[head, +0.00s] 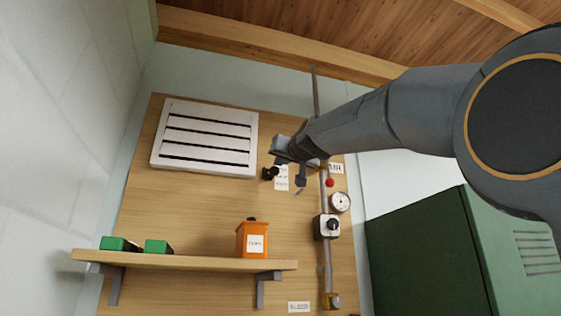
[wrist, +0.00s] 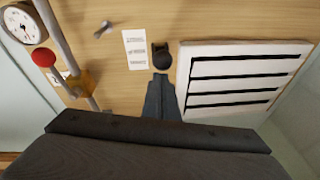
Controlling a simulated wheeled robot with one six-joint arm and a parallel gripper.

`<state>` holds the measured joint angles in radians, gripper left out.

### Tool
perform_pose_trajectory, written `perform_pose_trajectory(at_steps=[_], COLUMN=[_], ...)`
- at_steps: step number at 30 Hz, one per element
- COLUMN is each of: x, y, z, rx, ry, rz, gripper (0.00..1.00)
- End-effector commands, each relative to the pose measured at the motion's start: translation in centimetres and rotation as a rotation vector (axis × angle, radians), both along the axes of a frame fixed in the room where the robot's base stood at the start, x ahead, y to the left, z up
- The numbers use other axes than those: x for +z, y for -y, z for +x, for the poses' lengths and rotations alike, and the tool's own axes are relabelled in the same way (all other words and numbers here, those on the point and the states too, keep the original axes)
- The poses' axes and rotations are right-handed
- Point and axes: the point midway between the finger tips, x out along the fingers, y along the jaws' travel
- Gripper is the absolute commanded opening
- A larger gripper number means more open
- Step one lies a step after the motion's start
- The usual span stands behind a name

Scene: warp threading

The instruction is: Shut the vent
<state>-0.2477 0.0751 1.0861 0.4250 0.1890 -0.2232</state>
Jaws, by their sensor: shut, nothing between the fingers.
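The white vent (head: 182,109) is on the wooden wall panel at the upper left in the head view. Dark gaps show between its slats. In the wrist view the vent (wrist: 183,75) is at the right, with the same dark gaps. A small black knob (head: 269,173) sits beside the vent's lower right corner; it also shows in the wrist view (wrist: 161,56). My gripper (head: 281,147) is close to the knob, with its fingers shut and empty. In the wrist view the shut fingers (wrist: 160,82) point at the knob, and I cannot tell whether they touch it.
A pipe (head: 324,195) with a red knob (head: 330,183), a gauge (head: 340,202) and a black-knobbed box (head: 326,227) runs right of the vent. Below, a shelf (head: 190,261) holds an orange container (head: 252,239) and green blocks (head: 115,244). A green cabinet (head: 430,250) stands right.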

Motion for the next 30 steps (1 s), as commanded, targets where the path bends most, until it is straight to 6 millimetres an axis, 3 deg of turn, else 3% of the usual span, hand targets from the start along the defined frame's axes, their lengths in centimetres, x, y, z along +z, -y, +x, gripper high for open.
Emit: perform_pose_trajectory(at_steps=[12, 25, 30], x=[-3.4, -3.5, -1.9], y=[-0.2, -0.3, 0.5], z=[0.7, 0.8, 0.0], rx=[0.000, 0.002, 0.001], ry=[-0.002, -0.009, -0.004], rz=[-0.002, -0.004, -0.001], gripper=[0.00, 0.00, 0.00])
